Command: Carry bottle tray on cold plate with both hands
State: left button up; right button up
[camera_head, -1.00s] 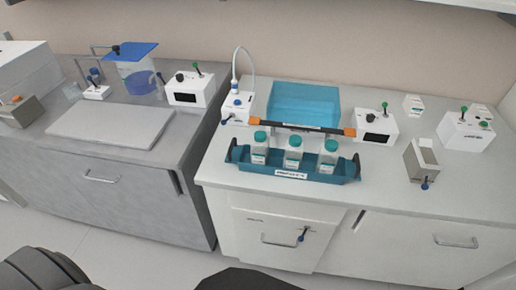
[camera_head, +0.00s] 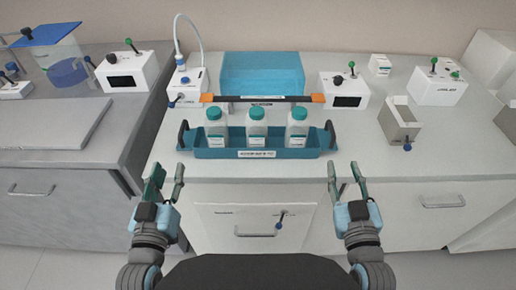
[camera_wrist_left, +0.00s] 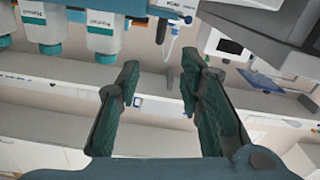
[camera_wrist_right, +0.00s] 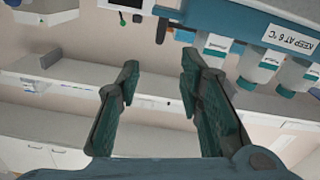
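The blue bottle tray (camera_head: 206,152) sits on the white counter near its front edge, with an upright dark handle at each end. Three clear bottles with teal caps (camera_head: 256,130) stand upright in it in a row. My left gripper (camera_head: 167,172) is open and empty, in front of and below the tray's left end. My right gripper (camera_head: 345,172) is open and empty, in front of and below its right end. Both are apart from the tray. In the right wrist view the tray (camera_wrist_right: 228,18) and its label show. The grey cold plate (camera_head: 45,125) lies on the left counter.
A clear blue tub (camera_head: 262,75) stands behind the tray, with an orange-ended bar (camera_head: 263,98) in front of it. White boxes (camera_head: 344,90) with knobs stand to both sides. A grey open holder (camera_head: 398,120) is at the right. A gap in height separates the counters.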

aim_at(180, 136)
pick_arm(q)
jog(key=shift+w, duration=0.15)
pick_arm(e)
jog(key=shift+w, duration=0.15)
